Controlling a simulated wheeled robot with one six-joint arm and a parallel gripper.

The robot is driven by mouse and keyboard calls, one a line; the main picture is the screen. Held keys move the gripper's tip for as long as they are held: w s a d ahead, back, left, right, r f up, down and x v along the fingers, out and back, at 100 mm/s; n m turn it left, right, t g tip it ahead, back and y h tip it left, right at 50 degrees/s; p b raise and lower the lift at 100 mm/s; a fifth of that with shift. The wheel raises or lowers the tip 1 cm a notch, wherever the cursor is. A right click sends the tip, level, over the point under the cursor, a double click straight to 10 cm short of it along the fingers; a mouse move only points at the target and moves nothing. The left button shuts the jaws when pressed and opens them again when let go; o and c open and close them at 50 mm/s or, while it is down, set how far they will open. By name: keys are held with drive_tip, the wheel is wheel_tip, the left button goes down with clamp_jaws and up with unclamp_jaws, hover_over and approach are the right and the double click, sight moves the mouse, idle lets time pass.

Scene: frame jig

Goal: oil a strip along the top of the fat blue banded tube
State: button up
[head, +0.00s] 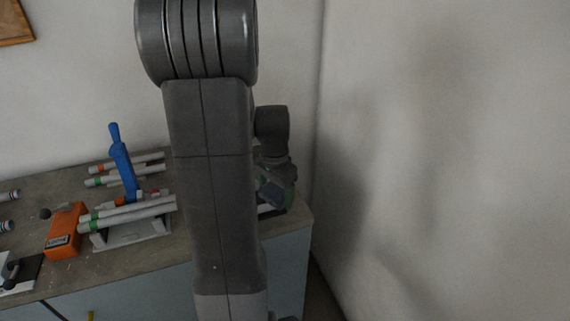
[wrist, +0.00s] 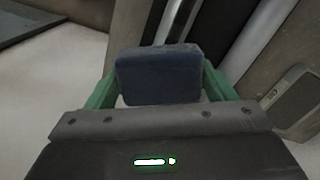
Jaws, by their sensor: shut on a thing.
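My gripper (wrist: 160,85) has green fingers and is shut on a dark blue block (wrist: 158,76), which fills the space between them. In the head view my gripper (head: 276,186) is at the right end of the bench, partly hidden by my arm. In the wrist view a pale tube (wrist: 262,36) runs slantwise beyond the block, and a second pale tube (wrist: 176,18) shows behind it. No band is visible on either, and I cannot tell whether the block touches one. In the head view, tube ends with dark bluish bands (head: 8,195) show at the left edge.
On the bench (head: 165,262), green-banded pale tubes (head: 130,212) lie on a light rack (head: 128,236). Red- and green-banded tubes (head: 150,158) lie behind an upright blue tool (head: 122,160). An orange box (head: 66,230) stands left of the rack. A wall (head: 440,160) rises at the right.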

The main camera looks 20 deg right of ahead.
drive_tip(key=shift+d, duration=0.4)
wheel_tip(320, 180, up, 4)
drive_tip(key=shift+a+f+p, duration=0.15)
drive_tip(key=shift+f+p, duration=0.05)
drive_tip(key=shift+p, duration=1)
drive_tip(key=shift+r+p, duration=0.6)
drive_tip(key=shift+r, duration=0.1)
drive_tip(key=shift+r+p, duration=1.15)
drive_tip(key=shift+r, duration=0.45)
